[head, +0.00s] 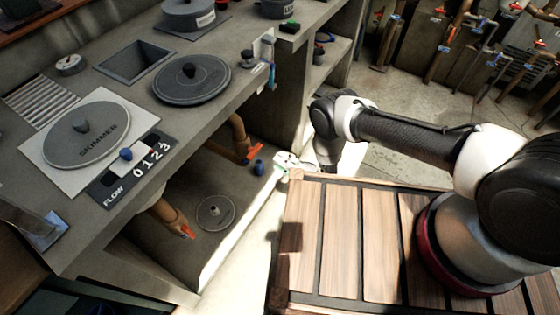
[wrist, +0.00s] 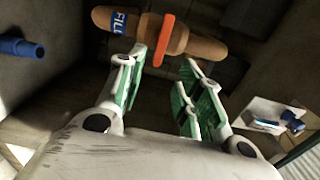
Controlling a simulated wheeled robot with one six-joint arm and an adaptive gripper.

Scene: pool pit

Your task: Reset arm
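My gripper (head: 285,162) is low at the front of the concrete counter in the head view, beside the corner of the slatted wooden top. In the wrist view my gripper (wrist: 164,72) has its green-padded fingers apart with nothing between them. A tan pipe marked FILL (wrist: 118,21) lies beyond the fingertips, with an orange lever handle (wrist: 164,40) across it. The handle seems apart from the fingers. My arm reaches from the right of the head view, over the wooden top, down to the counter.
The counter carries a round SKIMMER lid (head: 86,137), a dark lid (head: 191,80) and a FLOW number strip (head: 134,170). Below are a tan pipe with a red handle (head: 254,153), a blue knob (head: 259,167) and another pipe (head: 168,212). The slatted wooden top (head: 345,240) fills the lower right.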

